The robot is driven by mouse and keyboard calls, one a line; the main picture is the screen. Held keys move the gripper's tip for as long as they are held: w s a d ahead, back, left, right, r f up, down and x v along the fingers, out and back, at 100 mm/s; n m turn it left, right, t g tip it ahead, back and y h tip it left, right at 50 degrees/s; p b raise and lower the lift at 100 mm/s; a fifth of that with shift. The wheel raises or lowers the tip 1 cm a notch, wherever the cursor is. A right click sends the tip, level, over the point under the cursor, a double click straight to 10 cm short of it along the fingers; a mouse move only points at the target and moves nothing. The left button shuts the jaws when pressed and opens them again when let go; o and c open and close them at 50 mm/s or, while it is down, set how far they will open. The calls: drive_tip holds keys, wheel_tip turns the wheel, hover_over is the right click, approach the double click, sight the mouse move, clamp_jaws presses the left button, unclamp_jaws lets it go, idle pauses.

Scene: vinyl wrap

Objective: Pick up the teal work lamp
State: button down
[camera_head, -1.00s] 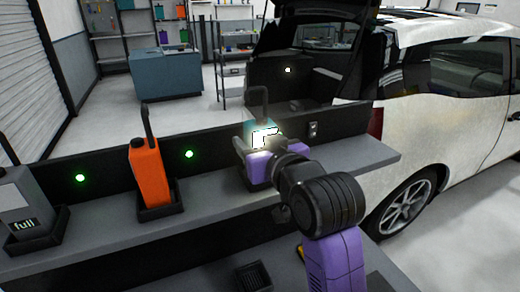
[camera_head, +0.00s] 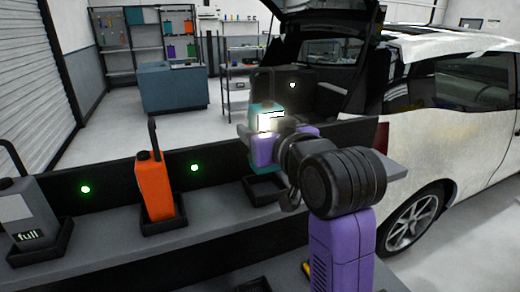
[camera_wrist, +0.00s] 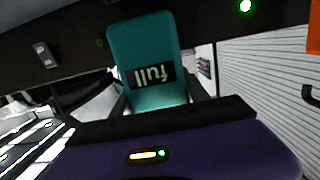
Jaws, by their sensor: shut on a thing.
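The teal work lamp (camera_head: 266,184) is upright, with a dark hooked handle on top and a bright lit panel. My gripper (camera_head: 262,140) is shut around its body and holds it just above a black tray (camera_head: 284,194) on the shelf. My purple wrist hides part of the lamp in the head view. In the wrist view the teal lamp (camera_wrist: 145,45) stands between my fingers, its "full" label appearing upside down.
An orange lamp (camera_head: 154,188) and a grey lamp (camera_head: 28,222) marked "full" stand in trays to the left on the grey shelf (camera_head: 110,237). Green lights glow on the dark back panel. A white car (camera_head: 450,115) with open tailgate is at right.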

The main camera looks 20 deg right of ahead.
wheel_tip(320, 180, up, 14)
drive_tip(key=shift+b, duration=0.4)
